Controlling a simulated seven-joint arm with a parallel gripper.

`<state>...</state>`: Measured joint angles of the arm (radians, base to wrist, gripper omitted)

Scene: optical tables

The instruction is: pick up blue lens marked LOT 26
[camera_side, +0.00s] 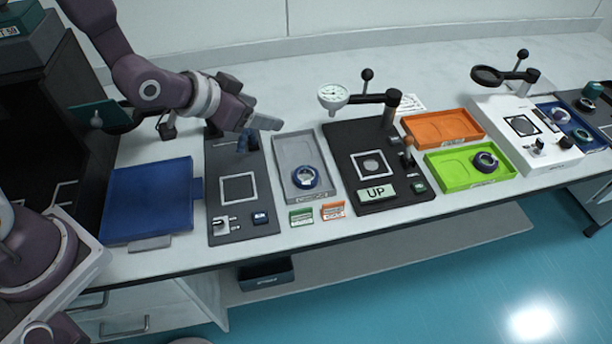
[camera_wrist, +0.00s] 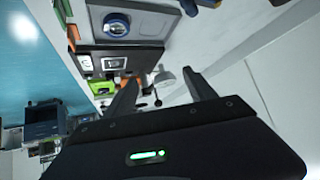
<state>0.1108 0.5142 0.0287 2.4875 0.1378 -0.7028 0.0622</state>
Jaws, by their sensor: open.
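A blue-rimmed lens (camera_side: 306,177) lies in the front part of the grey tray (camera_side: 291,147). It also shows in the wrist view (camera_wrist: 116,28), near the top. Another ringed lens (camera_side: 560,116) sits in a blue tray at the far right. Lot markings are too small to read on any of them. My gripper (camera_side: 258,127) is above the back of the black panel, to the left of and behind the grey tray, apart from the lenses. Its fingers (camera_wrist: 160,78) are spread and empty.
An orange tray (camera_side: 443,128) lies behind the green one. A blue panel (camera_side: 150,197) lies left. Small green (camera_side: 301,217) and orange (camera_side: 333,211) tags stand in front.

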